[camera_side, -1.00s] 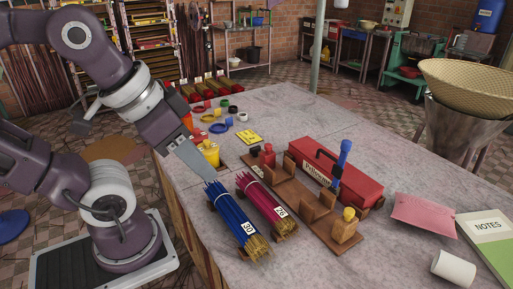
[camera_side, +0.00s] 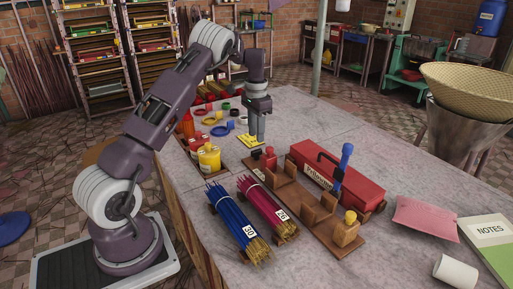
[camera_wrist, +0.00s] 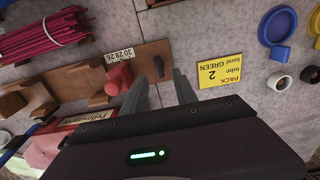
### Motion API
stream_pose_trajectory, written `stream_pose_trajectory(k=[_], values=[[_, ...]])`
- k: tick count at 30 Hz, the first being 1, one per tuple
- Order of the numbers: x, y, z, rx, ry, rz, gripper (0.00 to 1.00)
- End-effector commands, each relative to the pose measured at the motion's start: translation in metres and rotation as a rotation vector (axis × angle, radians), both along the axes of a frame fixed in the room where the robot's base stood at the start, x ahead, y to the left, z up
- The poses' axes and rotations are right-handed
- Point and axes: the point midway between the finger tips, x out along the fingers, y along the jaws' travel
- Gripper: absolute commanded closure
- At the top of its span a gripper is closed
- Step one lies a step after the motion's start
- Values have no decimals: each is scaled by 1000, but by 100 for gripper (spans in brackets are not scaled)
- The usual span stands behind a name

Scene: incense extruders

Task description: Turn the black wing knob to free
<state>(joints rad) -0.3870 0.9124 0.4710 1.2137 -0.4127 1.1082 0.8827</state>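A red block (camera_wrist: 118,77) sits on the board close to the left finger.
A red box (camera_side: 335,175) with a handle stands behind the board. Blue (camera_side: 232,215) and magenta (camera_side: 264,203) stick bundles lie in front. A yellow card (camera_wrist: 220,71) lies right of the fingers in the wrist view. Yellow pots (camera_side: 209,157) and coloured rings stand to the left.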

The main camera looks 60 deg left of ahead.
Motion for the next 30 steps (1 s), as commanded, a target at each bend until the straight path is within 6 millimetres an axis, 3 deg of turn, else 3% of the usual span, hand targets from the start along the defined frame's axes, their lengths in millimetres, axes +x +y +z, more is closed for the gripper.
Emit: stream_pose_trajectory(k=[9,18,19,24,30], values=[[0,-2,-55,0,1,0,65],[0,-2,-62,0,0,0,65],[0,-2,-62,0,0,0,67],[0,-2,-62,0,0,0,100],[0,-2,-62,0,0,1,100]])
